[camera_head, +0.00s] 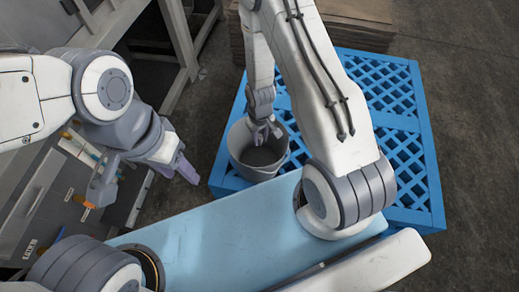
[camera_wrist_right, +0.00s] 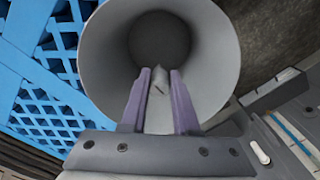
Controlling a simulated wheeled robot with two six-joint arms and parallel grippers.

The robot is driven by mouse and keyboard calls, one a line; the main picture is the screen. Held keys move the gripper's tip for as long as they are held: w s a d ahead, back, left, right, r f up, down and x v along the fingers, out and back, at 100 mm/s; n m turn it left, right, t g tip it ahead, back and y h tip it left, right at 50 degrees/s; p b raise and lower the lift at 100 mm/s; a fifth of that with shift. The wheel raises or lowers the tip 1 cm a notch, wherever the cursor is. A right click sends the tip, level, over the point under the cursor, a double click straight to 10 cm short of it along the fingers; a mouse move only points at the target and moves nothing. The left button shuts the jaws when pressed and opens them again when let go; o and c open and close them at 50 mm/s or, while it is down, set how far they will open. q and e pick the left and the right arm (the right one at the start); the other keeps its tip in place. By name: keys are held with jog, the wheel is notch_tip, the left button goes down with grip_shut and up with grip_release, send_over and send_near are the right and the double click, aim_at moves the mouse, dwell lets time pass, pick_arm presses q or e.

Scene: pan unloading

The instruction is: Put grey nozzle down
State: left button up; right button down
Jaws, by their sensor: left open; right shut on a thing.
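The grey nozzle (camera_head: 262,172) is a wide, hollow, tapered piece with its open end up, at the left edge of the blue pallet (camera_head: 437,200). My right gripper (camera_head: 265,132) reaches down to it and is shut on its rim. In the right wrist view the purple fingers (camera_wrist_right: 160,90) pinch the near wall of the nozzle (camera_wrist_right: 215,60), and I look into its round opening. I cannot tell whether its base touches the pallet. My left gripper (camera_head: 184,167) is open and empty, to the left of the nozzle and apart from it.
A grey workbench (camera_head: 40,205) with small tools lies at the left. Metal framing (camera_head: 180,40) stands behind it. Brown stacked boards (camera_head: 360,32) lie behind the pallet. The pallet's right part is clear, and bare dark floor (camera_head: 470,110) lies beyond it.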

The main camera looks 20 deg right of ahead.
jog(key=b, duration=0.6)
send_over(258, 163)
notch_tip(258, 163, down, 6)
jog(key=r, duration=0.1)
pick_arm(q)
notch_tip(258, 163, down, 11)
jog(key=b, duration=0.2)
jog(key=shift+b, duration=0.35)
pick_arm(e)
jog(key=shift+n, duration=0.4)
notch_tip(258, 163, down, 10)
jog(key=shift+f, duration=0.1)
jog(key=shift+s+f+b, duration=0.1)
jog(key=shift+f+b, duration=0.3)
jog(key=shift+f, duration=0.2)
jog(key=c, duration=0.7)
grip_release()
pick_arm(q)
jog(key=shift+f, duration=0.4)
pick_arm(e)
jog(key=shift+o, duration=0.2)
jog(key=shift+r, duration=0.15)
